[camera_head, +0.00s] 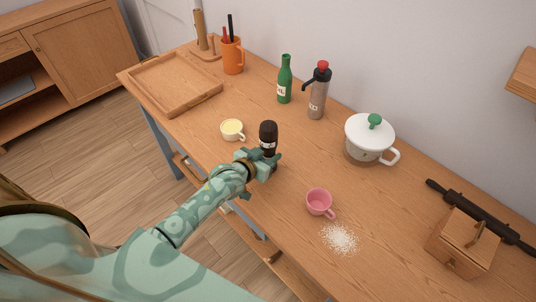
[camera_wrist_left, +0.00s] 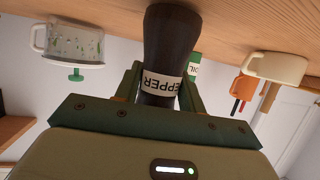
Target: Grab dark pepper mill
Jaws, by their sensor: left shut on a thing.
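The dark pepper mill (camera_head: 268,134) stands upright on the wooden table, near its front edge. My left gripper (camera_head: 265,160) is at the lower part of the mill and shut on it. In the left wrist view the dark mill (camera_wrist_left: 172,45) with its white PEPPER label sits between the two fingers of my left gripper (camera_wrist_left: 163,92). That picture is upside down, with the tabletop along the top. The mill's base appears to be at the tabletop; I cannot tell whether a small gap is there. My right gripper is not in view.
A cream cup (camera_head: 232,130) stands close left of the mill, and a pink cup (camera_head: 319,202) stands to the right beside spilled white grains (camera_head: 340,239). A wooden tray (camera_head: 160,104) lies at left.

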